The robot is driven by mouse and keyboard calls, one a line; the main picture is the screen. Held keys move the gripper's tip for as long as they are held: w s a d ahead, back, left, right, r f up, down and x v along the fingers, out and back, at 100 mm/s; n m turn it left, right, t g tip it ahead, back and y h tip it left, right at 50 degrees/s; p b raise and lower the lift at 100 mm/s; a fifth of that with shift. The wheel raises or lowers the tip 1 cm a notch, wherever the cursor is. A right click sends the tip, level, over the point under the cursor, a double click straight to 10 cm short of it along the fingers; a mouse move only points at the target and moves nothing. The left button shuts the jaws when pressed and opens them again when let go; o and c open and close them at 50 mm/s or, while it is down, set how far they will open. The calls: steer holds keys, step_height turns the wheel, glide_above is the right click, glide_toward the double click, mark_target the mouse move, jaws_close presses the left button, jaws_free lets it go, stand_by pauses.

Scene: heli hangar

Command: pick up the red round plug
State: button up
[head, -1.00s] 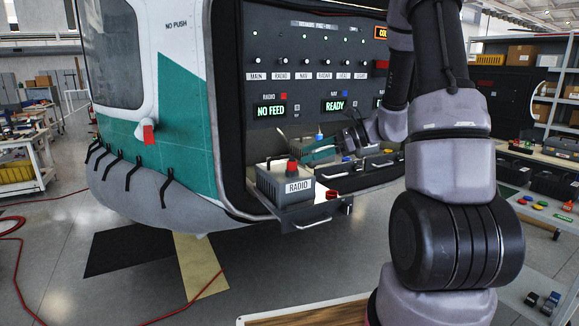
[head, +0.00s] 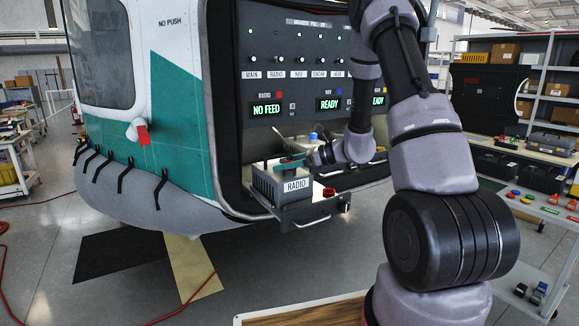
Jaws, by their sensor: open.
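A grey box labelled RADIO (head: 290,186) sits on the pulled-out tray (head: 312,212) of the helicopter's open bay. A red round piece (head: 329,192) lies on the tray at the box's right side; whether it is the plug is too small to tell. The red upright piece seen earlier on top of the box is now mostly hidden behind my gripper. My gripper (head: 288,161), with teal fingers, is open just over the top of the box. Whether its fingers are around the red piece or touch it, I cannot tell.
The panel above shows NO FEED (head: 267,109) and READY displays. A blue-topped piece (head: 314,137) stands behind my gripper. A bench at right (head: 535,222) holds several small coloured parts. A wooden surface (head: 300,314) is at the bottom. The floor at left is mostly clear.

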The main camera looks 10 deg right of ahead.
steer(key=shift+x, duration=0.8)
jaws_close()
steer(key=shift+r, duration=0.1)
